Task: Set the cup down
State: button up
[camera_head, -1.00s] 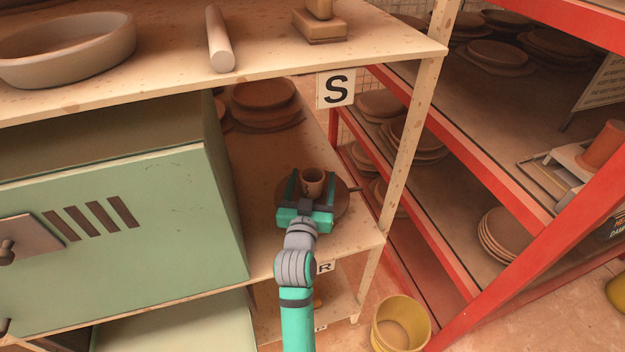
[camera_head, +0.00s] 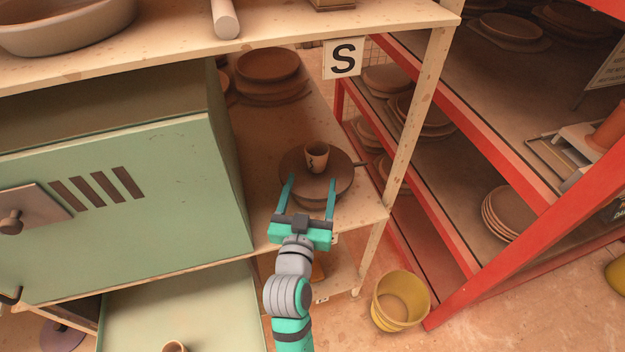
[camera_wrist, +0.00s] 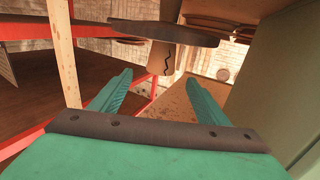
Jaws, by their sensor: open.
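The cup (camera_head: 317,157), small and tan with a dark zigzag mark, stands upright on a dark round turntable (camera_head: 343,172) on the middle shelf. My gripper (camera_head: 311,183) is open and empty, on the near side of the cup. Its two teal fingers are spread apart and do not touch the cup. The wrist view looks upside down: the cup (camera_wrist: 161,56) hangs below the turntable (camera_wrist: 165,33) there, beyond the open fingers of my gripper (camera_wrist: 158,79).
A green cabinet (camera_head: 120,205) stands close on the left. A shelf post (camera_head: 412,120) and a red rack (camera_head: 490,165) are on the right. Stacked round plates (camera_head: 268,75) lie behind. The upper shelf (camera_head: 290,42) overhangs. A yellow bucket (camera_head: 400,300) stands on the floor.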

jog(key=s+f+n+g+y, duration=0.1)
jog(key=s+f+n+y, duration=0.2)
jog(key=s+f, duration=1.25)
jog(key=s+d+m+g, duration=0.1)
jog(key=s, duration=1.9)
jog(key=shift+s+d, duration=0.3)
jog(key=shift+s, duration=0.1)
jog(key=shift+s, duration=0.1)
